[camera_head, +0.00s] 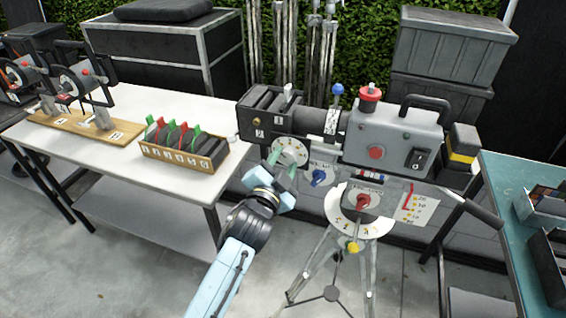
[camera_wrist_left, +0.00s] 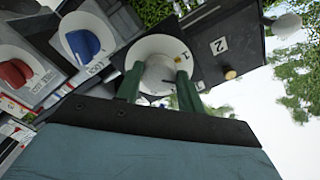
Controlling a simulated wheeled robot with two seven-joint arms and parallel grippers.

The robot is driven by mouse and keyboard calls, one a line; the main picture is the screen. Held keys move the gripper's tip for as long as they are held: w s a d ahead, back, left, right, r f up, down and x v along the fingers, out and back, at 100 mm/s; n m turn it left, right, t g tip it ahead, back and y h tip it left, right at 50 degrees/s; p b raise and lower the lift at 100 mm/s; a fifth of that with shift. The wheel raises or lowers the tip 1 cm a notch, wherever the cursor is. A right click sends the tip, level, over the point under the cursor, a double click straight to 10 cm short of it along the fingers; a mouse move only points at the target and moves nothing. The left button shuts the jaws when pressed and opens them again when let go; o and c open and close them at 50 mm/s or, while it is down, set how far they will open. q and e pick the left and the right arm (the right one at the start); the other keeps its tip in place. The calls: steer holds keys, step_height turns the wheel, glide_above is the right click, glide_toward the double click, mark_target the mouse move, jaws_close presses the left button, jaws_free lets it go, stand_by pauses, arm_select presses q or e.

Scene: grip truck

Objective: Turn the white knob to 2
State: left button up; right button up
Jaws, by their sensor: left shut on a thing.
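The white knob (camera_wrist_left: 158,76) sits on a round white dial (camera_head: 291,149) at the front of the grey projector-like machine (camera_head: 385,138). My left gripper (camera_head: 281,166) reaches up to the dial from below. In the left wrist view its two green fingers (camera_wrist_left: 158,88) are shut on the knob, one on each side. The fingers hide part of the dial, and I cannot read which mark the knob points at. My right gripper is not in view.
A blue knob (camera_head: 320,176) and a red knob (camera_head: 362,201) sit close by on the machine. A tripod (camera_head: 328,262) stands below. A white table (camera_head: 122,165) on the left bears a wooden tray (camera_head: 180,161) of colour-handled slides.

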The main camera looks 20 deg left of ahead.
arm_select(q)
steer(key=o, duration=1)
steer(key=shift+s, duration=0.1)
steer(key=s+b, duration=0.1)
steer(key=s, duration=1.2)
steer(key=shift+a, duration=0.25)
steer(key=shift+s, duration=0.1)
steer(key=s+d+f+n+g+h+b, duration=0.15)
steer(key=s+f+g, duration=0.25)
steer(key=f, duration=1.4)
steer(key=s+a+f+n+g+y+b, duration=0.15)
steer(key=s+f+g, duration=0.25)
steer(key=f, duration=1.4)
steer(key=s+a+f+n+g+b, duration=0.1)
steer(key=s+a+f+g+b, duration=0.25)
steer(key=s+f, duration=1)
steer(key=s+a+f+n+g, duration=0.1)
steer(key=s+a+f+g, duration=0.1)
steer(key=s+f, duration=0.3)
steer(key=s+a+f+n+g, duration=0.2)
steer(key=s+f, duration=0.3)
steer(key=s, duration=0.5)
steer(key=shift+s+a+f+g+y+b, duration=0.2)
steer(key=shift+a+f+g+y+b, duration=0.15)
steer(key=shift+a+g, duration=0.35)
